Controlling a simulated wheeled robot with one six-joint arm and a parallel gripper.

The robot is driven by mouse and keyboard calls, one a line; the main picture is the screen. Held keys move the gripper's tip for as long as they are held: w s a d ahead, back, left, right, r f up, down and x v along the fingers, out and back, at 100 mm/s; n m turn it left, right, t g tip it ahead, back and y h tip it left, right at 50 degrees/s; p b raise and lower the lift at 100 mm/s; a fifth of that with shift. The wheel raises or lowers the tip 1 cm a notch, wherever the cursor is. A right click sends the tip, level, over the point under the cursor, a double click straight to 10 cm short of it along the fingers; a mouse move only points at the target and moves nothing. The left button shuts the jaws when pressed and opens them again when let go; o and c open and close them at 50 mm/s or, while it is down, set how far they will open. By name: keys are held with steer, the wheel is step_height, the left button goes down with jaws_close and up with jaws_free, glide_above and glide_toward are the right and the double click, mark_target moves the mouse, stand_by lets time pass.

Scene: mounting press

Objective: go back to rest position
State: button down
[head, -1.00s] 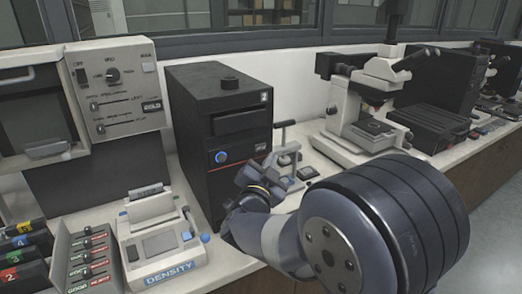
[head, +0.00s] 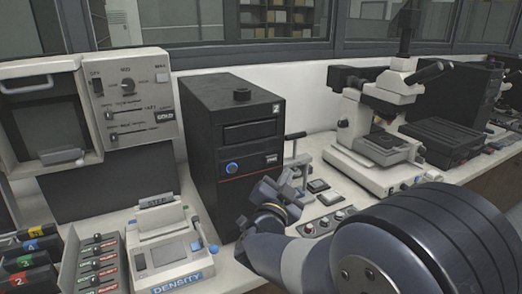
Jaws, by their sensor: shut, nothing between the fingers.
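My gripper (head: 268,194) is in the middle of the head view, just in front of the right side of the black tower machine (head: 236,150) with the blue round button. It is shut and holds nothing. My arm reaches in from the lower right and hides part of the bench. The fingertips are small and partly hidden by the wrist. A small lever press (head: 294,160) stands just behind and right of my gripper. I cannot tell whether the gripper touches it.
A density meter (head: 167,250) stands left of the tower, beside a slider box (head: 97,262). A panel machine (head: 128,95) is at the back left. A microscope (head: 380,120) stands on the bench to the right. Buttons and knobs (head: 322,222) sit right of my gripper.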

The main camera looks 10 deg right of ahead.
steer(key=shift+s+d+p, duration=0.25)
steer(key=shift+s+d, duration=0.05)
steer(key=shift+s, duration=0.65)
steer(key=shift+s+d+p, duration=0.25)
steer(key=shift+s+d, duration=0.05)
steer(key=shift+s, duration=0.65)
steer(key=shift+w, duration=0.1)
